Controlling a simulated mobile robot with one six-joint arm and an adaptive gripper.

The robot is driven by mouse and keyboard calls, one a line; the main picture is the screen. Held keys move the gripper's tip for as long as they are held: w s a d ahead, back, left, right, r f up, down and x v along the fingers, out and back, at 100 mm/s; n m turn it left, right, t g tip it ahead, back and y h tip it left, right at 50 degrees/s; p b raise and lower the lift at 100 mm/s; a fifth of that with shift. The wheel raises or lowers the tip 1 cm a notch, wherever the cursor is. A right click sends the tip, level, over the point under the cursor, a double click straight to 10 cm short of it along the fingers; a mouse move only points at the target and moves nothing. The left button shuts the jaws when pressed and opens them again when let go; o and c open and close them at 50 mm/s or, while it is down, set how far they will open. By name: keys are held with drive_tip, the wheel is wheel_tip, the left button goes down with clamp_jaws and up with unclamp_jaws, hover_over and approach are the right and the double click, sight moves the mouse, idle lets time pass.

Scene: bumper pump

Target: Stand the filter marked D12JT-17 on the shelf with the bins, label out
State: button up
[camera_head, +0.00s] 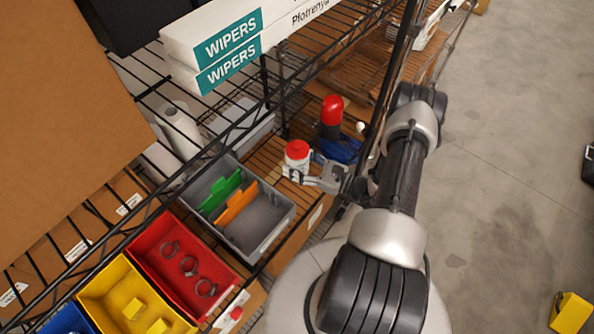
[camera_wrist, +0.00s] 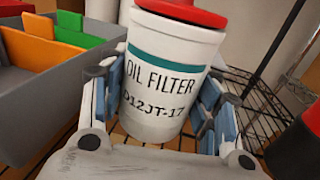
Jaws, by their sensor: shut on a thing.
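The filter (camera_wrist: 160,75) is a white cylinder with a red top and a teal band. Its label reads "OIL FILTER" and "D12JT-17" and faces the wrist camera. My gripper (camera_wrist: 160,105) is shut around its sides, and the filter looks close to upright. In the head view the filter (camera_head: 297,155) is at the shelf with the bins, to the right of the grey bin, with my gripper (camera_head: 305,173) reaching in from the right. I cannot tell whether its base touches the wire shelf (camera_head: 262,160).
The grey bin (camera_head: 283,219) with green and orange dividers stands close left. Red (camera_head: 160,225) and yellow (camera_head: 100,284) bins stand farther left. A red-topped dark bottle (camera_head: 331,115) and a blue item (camera_head: 340,150) are behind to the right. Wiper boxes (camera_head: 220,45) are above.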

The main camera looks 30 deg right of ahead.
drive_tip(key=shift+f+b, duration=0.55)
drive_tip(key=shift+f, duration=1.45)
drive_tip(key=shift+f, duration=0.15)
drive_tip(key=o, duration=1.5)
drive_tip(key=shift+f, duration=0.1)
drive_tip(key=shift+s+d+r, duration=0.1)
drive_tip(key=shift+s+r, duration=0.05)
drive_tip(key=shift+r, duration=0.1)
drive_tip(key=v, duration=1.1)
drive_tip(key=shift+s+d+f+p, duration=0.1)
drive_tip(key=shift+s+d+p, duration=0.1)
drive_tip(key=shift+s+p, duration=0.1)
